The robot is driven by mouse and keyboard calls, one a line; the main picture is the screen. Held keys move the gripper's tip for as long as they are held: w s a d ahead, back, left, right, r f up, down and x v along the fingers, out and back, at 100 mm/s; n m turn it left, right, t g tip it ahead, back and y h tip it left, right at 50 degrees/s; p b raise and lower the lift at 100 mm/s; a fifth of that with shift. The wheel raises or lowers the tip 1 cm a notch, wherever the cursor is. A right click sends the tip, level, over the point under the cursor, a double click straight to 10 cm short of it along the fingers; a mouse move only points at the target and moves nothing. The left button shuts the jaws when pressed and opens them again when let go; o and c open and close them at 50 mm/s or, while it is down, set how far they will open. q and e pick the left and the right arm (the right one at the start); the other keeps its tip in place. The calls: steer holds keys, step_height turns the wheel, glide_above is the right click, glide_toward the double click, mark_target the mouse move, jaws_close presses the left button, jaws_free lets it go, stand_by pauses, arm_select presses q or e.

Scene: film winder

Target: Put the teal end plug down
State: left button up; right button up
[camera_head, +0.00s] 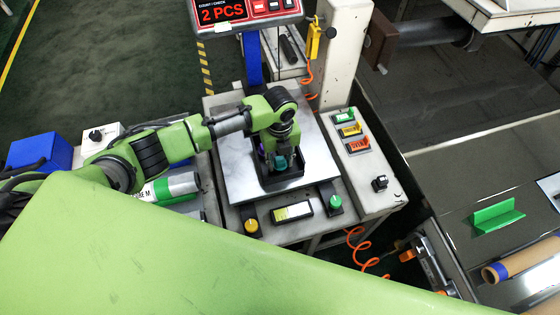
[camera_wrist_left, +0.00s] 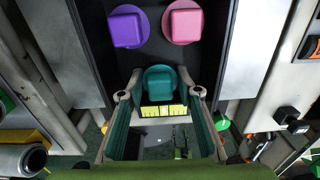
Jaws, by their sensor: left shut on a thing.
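My left gripper (camera_head: 280,157) is over the black tray (camera_head: 283,184) on the scale's metal plate, pointing down. In the wrist view the left gripper (camera_wrist_left: 161,94) is shut on the teal end plug (camera_wrist_left: 158,80), which sits between its two fingertips. The teal plug (camera_head: 281,163) shows small under the gripper in the head view. A purple plug (camera_wrist_left: 127,28) and a pink plug (camera_wrist_left: 184,23) stand side by side in the tray, apart from the teal one. I cannot tell whether the teal plug touches the tray floor. My right gripper is not in view.
The scale's red display (camera_head: 240,12) reads 2 PCS. A metal plate (camera_head: 235,165) surrounds the tray. A yellow button (camera_head: 251,226), a green button (camera_head: 335,203) and a small panel (camera_head: 292,211) line the front.

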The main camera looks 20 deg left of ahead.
mark_target(280, 159)
arm_select(q)
steer(key=shift+f, duration=0.3)
steer(key=shift+f, duration=0.15)
steer(key=o, duration=0.8)
steer(key=shift+r, duration=0.2)
step_height(280, 159, up, 12)
steer(key=shift+f, duration=0.1)
steer(key=shift+s, duration=0.1)
